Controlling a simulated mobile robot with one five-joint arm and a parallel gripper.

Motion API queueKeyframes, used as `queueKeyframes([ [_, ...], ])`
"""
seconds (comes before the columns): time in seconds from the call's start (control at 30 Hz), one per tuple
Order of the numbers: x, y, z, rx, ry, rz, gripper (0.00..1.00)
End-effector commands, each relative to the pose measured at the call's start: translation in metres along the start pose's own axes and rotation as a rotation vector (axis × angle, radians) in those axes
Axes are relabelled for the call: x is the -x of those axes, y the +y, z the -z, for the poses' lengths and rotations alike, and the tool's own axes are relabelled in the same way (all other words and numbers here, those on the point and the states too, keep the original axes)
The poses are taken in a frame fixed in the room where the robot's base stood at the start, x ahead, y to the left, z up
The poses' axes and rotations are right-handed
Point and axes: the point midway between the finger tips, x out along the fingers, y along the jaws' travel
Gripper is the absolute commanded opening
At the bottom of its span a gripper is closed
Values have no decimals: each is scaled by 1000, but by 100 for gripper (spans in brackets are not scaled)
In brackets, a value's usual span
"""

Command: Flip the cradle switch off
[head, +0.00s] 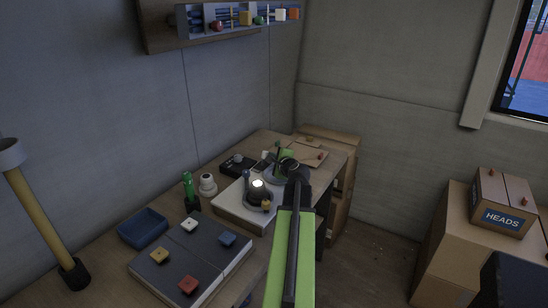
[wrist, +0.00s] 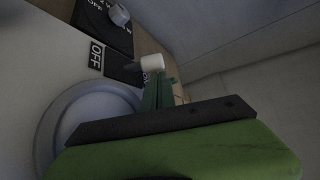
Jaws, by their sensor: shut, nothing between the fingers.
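The cradle switch shows in the wrist view as a dark plate (wrist: 122,68) with a white-capped lever (wrist: 152,62). The lever points away from OFF in the picture. My gripper (wrist: 160,88) is shut and empty, its green tips just below the white cap; I cannot tell whether they touch. In the head view my gripper (head: 285,156) is over the desk's far part, beside the small white cap (head: 259,168).
A round grey dish (wrist: 62,115) lies beside the switch. A black box with a grey knob (head: 238,159) stands behind it. A lit lamp (head: 258,184) is on the pale panel (head: 232,208). A green bottle (head: 188,187) and blue tray (head: 143,228) stand to the left.

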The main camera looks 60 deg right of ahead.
Motion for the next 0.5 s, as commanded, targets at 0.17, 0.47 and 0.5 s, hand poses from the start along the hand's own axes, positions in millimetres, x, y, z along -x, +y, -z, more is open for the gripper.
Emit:
queueKeyframes([
  [0.17,1,0,-1,0,0,0,0],
  [0.47,3,0,-3,0,0,0,0],
  [0.5,3,0,-3,0,0,0,0],
])
